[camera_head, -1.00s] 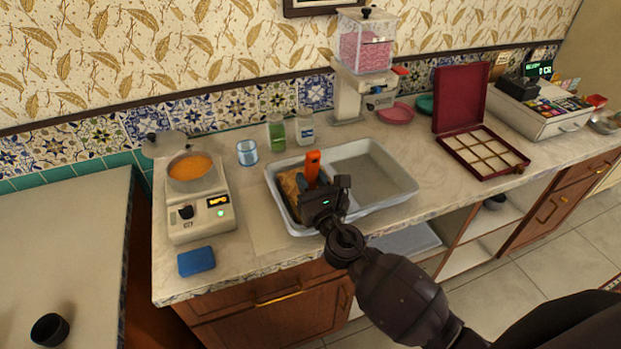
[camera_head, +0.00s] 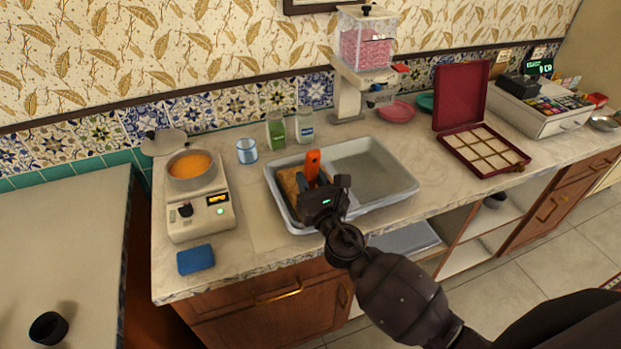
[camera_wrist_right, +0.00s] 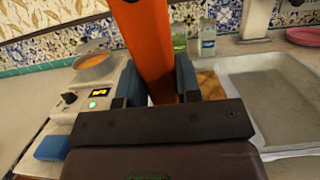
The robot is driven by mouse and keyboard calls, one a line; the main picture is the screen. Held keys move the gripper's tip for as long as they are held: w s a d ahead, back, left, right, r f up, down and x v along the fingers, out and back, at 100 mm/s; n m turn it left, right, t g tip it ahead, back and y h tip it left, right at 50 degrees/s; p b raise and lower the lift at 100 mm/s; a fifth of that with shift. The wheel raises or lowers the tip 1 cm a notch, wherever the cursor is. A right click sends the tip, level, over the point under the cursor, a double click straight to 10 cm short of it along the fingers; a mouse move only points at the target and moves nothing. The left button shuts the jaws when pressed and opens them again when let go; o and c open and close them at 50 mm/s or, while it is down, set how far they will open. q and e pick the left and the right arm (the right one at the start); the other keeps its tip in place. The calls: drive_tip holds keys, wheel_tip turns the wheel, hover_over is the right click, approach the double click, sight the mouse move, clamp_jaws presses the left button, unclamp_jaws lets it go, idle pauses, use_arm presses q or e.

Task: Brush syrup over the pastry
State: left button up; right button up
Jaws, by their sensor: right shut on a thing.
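My right gripper (camera_head: 320,194) is shut on an orange brush handle (camera_head: 312,165), which stands up from the jaws. The handle also fills the middle of the right wrist view (camera_wrist_right: 150,45). The brush's lower end is hidden by the gripper. The golden-brown pastry (camera_head: 288,181) lies in the left part of a grey tray (camera_head: 405,168), just left of and under the gripper. I cannot tell whether the brush touches it. A pot of orange syrup (camera_head: 190,166) sits on a white heater (camera_head: 200,218) at the left. My left gripper is out of view.
A blue sponge (camera_head: 196,260) lies in front of the heater. A glass (camera_head: 247,151), a green jar (camera_head: 276,132) and a white-capped jar (camera_head: 305,126) stand behind the tray. An open red box (camera_head: 485,148) is at the right. The tray's right part is empty.

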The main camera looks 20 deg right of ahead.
drive_tip(key=shift+f+b, duration=0.3)
drive_tip(key=shift+f, duration=0.1)
drive_tip(key=shift+w, duration=0.1)
drive_tip(key=f+b+x, duration=0.2)
drive_tip(key=x, duration=0.8)
drive_tip(key=shift+w, duration=0.25)
idle(0.7)
drive_tip(key=f+b+x, duration=0.1)
drive_tip(key=b+x, duration=0.1)
drive_tip(key=x, duration=0.4)
drive_tip(key=shift+w+f+b, duration=0.2)
drive_tip(key=shift+w+b, duration=0.15)
drive_tip(key=shift+w, duration=0.1)
drive_tip(key=shift+s, duration=0.15)
